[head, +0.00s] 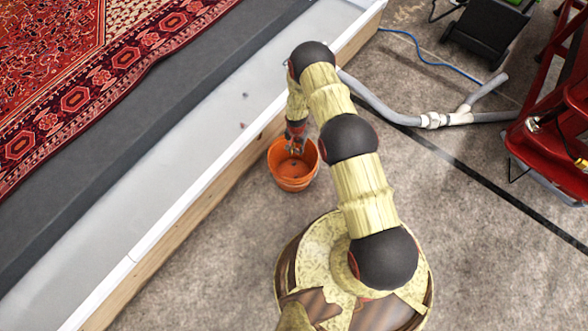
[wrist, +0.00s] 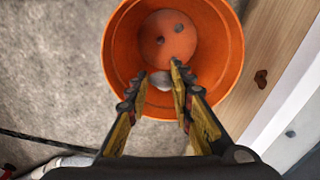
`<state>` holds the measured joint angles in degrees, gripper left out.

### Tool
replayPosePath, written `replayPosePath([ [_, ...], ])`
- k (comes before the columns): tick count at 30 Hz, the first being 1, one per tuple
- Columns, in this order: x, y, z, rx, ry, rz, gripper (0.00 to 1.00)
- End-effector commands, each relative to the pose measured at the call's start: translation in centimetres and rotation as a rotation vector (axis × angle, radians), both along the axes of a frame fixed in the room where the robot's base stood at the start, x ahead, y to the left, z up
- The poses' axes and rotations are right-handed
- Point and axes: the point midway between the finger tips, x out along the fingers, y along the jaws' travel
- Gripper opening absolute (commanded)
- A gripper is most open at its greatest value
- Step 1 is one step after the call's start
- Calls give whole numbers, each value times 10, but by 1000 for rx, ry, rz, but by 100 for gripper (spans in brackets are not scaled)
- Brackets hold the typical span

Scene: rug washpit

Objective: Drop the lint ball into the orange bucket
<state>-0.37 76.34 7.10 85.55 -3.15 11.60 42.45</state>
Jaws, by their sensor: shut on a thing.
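The orange bucket (head: 284,180) stands on the floor against the wooden side of the pit, its open mouth upward. It also shows in the wrist view (wrist: 117,68), directly below my fingers. My gripper (head: 296,147) points down over the bucket's mouth. In the wrist view my gripper (wrist: 157,76) is shut on the small grey lint ball (wrist: 160,81), held between the fingertips. In the head view the lint ball cannot be made out. Two small dark spots show on the bucket's bottom; I cannot tell whether they are holes or bits of lint.
The pit's pale rim (head: 143,244) and wooden wall run beside the bucket. A red patterned rug (head: 85,75) lies in the pit, with small specks on the pale strip. A grey pipe (head: 375,104) and red equipment (head: 550,140) are at right.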

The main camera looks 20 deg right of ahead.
Motion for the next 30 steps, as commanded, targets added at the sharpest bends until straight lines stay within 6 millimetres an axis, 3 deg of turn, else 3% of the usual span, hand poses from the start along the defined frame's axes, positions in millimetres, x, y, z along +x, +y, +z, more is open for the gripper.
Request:
replayPosePath([
  [11,1,0,-5,0,-1,0,15],
  [12,1,0,-5,0,-1,0,24],
  [22,1,0,-5,0,-1,0,43],
  [30,0,0,-5,0,-1,0,44],
])
